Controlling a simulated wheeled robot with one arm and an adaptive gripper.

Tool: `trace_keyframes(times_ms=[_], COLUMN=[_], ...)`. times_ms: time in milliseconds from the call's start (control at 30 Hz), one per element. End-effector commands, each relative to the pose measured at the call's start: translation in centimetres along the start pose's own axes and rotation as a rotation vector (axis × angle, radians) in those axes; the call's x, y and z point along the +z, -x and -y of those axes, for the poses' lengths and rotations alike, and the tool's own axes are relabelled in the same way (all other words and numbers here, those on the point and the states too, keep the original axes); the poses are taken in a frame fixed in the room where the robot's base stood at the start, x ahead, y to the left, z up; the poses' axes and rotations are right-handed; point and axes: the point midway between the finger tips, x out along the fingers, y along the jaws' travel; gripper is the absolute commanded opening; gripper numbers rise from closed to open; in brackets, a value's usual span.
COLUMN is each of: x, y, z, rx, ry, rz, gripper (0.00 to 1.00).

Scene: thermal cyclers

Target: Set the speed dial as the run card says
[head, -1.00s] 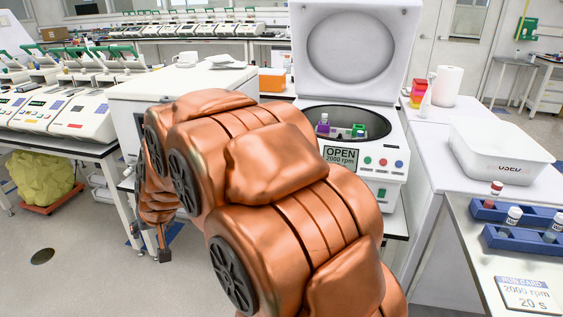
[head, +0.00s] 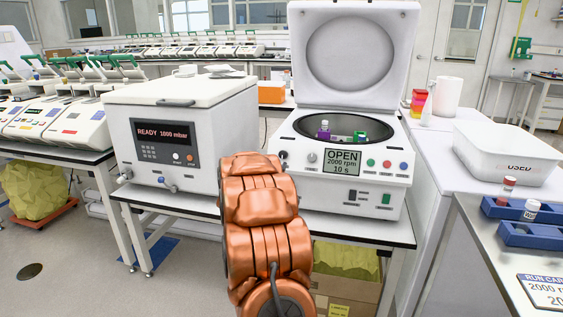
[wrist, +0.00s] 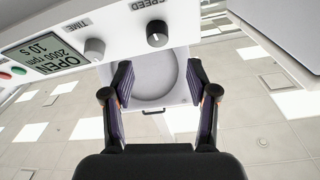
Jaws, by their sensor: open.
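The centrifuge (head: 350,190) stands with its lid (head: 351,47) raised. Its display (head: 342,162) reads OPEN, 2000 rpm, 10 s. The dark speed dial (wrist: 157,33), labelled SPEED, shows in the upside-down wrist view and in the head view (head: 283,155). The grey time dial (wrist: 95,47) is beside it, nearer the display. My gripper (wrist: 153,67) is open and empty, just short of the panel, with the speed dial apart from its fingertips. In the head view my arm hides the gripper. The run card (head: 546,290) is cut off at the right edge; 2000 and 20 are readable.
A white vacuum unit (head: 185,105) reading READY 1000 mbar stands left of the centrifuge. Purple and green tube holders sit in the open bowl. Blue racks (head: 530,235) with capped tubes and a white tub (head: 500,150) are at the right. The space before the panel is free.

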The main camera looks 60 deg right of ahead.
Motion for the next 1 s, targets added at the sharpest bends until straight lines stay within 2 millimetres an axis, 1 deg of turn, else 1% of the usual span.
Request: trace_keyframes(times_ms=[67,267,800,1000], x=[0.0,0.0,-0.1,-0.1], y=[-0.3,-1.3,-7.1,-7.9], z=[-0.4,-0.5,-0.5,-0.4], rx=[0.009,0.011,0.01,0.008], ry=[0.001,0.001,0.001,0.0], rz=[-0.01,-0.009,-0.009,-0.009], gripper=[0.58,0.58,0.58,0.58])
